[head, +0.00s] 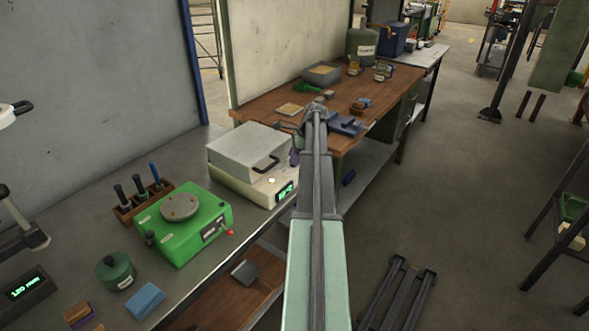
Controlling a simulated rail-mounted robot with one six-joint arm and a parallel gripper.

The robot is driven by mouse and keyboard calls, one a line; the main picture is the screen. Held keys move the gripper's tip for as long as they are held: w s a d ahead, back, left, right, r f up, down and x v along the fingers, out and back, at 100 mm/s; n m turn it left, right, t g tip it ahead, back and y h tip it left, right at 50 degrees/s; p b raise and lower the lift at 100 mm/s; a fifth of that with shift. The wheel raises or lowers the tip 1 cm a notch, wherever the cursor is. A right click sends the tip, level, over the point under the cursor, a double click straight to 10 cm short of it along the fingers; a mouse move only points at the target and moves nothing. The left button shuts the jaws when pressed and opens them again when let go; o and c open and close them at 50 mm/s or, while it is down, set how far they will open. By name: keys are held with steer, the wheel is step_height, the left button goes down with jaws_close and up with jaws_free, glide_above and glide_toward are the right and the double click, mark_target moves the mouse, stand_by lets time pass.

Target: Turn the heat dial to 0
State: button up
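The billet furnace (241,150) is a pale box with a grey lid and a dark handle, standing on the grey bench. The lid looks shut. Its front face carries a small round pale knob (271,181), which looks like the heat dial, and a green lit display (285,191) just right of it. The dial's setting and the display's digits are too small to read. My arm reaches up the picture to the right of the furnace. My gripper (293,128) seems to be at its far end, beyond the furnace's right side, mostly hidden by the arm. Its fingers cannot be made out.
A green device (183,222) with a round plate and red-tipped lever stands left of the furnace, near a wooden tool holder (143,201). A wooden table (330,115) with small items and a blue vise-like tool (346,125) lies behind. The floor at right is mostly open.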

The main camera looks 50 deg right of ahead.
steer(key=shift+w+f, duration=0.1)
steer(key=shift+f, duration=0.05)
jaws_close()
steer(key=shift+n, duration=0.3)
steer(key=n+g+y, duration=0.1)
steer(key=n, duration=0.2)
steer(key=shift+n+g+y, duration=0.4)
steer(key=shift+n+g, duration=0.4)
steer(key=shift+n, duration=1.3)
steer(key=shift+a, duration=0.1)
